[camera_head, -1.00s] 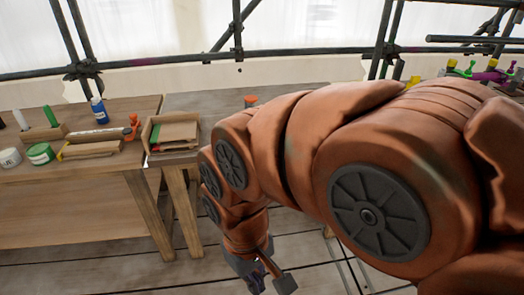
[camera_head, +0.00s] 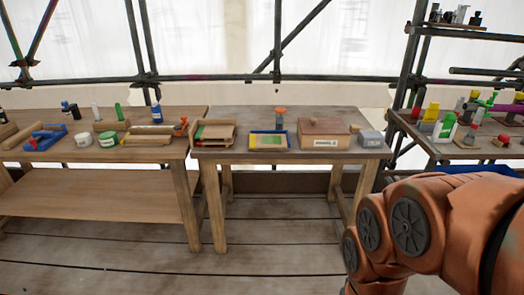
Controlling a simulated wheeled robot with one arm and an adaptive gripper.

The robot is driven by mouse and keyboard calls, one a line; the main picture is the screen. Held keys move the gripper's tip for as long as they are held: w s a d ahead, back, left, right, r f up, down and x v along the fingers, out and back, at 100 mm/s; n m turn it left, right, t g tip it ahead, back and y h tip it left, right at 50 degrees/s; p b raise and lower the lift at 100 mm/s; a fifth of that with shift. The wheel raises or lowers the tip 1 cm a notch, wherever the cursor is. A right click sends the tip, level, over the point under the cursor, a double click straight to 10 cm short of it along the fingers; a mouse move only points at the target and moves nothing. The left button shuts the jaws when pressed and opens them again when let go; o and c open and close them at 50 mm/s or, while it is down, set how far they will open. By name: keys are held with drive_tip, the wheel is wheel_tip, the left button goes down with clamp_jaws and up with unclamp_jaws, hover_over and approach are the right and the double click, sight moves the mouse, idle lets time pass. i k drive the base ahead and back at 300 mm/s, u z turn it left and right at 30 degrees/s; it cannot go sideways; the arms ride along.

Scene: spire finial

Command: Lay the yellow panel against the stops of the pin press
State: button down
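A small blue-rimmed tray or frame (camera_head: 286,147) with yellow and green flat areas lies on the middle bench; I cannot tell whether the yellow panel is in it. A blue tool-like thing (camera_head: 45,137) lies on the left bench. I cannot tell which thing is the pin press, and its stops are too small to make out. My arm comes in at the lower right, and its far end runs out of the bottom edge. My gripper is out of view, so any hold on the panel is hidden.
The left bench (camera_head: 90,206) holds jars, bottles and wooden pieces. The middle bench (camera_head: 300,174) also carries a wooden tray (camera_head: 214,134), a labelled box (camera_head: 325,134) and a grey box (camera_head: 370,138). A crowded right bench (camera_head: 440,152) stands behind my arm. The plank floor in front is clear.

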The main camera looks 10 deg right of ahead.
sight(257, 141)
drive_tip(key=u, duration=0.65)
drive_tip(key=i, duration=0.6)
drive_tip(key=u, duration=0.8)
drive_tip(key=i, duration=0.75)
drive_tip(key=z, duration=0.5)
drive_tip(key=i, duration=0.55)
drive_tip(key=z, duration=0.55)
